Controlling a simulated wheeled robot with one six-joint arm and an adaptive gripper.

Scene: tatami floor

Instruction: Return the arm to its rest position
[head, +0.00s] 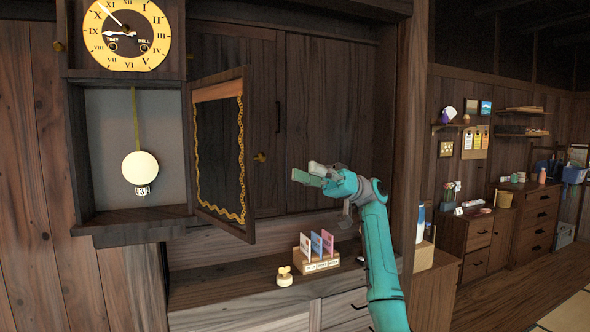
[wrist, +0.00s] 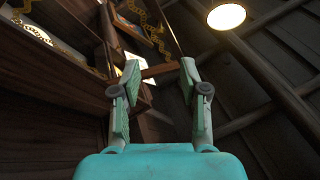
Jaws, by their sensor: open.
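My teal arm (head: 378,245) rises from the bottom of the head view, to the right of the clock. My gripper (head: 308,176) is at its upper end, pointing left in front of the dark cupboard doors, above the counter. In the wrist view my gripper (wrist: 158,82) has its two fingers spread apart with nothing between them. The fingers look clear of the open clock door in the head view. The wrist view looks up toward the ceiling and a round lamp (wrist: 226,16).
The wall clock (head: 125,35) has its glass door (head: 219,152) swung open, with the pendulum (head: 140,168) showing. Drawers (head: 490,240) and open floor (head: 530,285) lie to the right.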

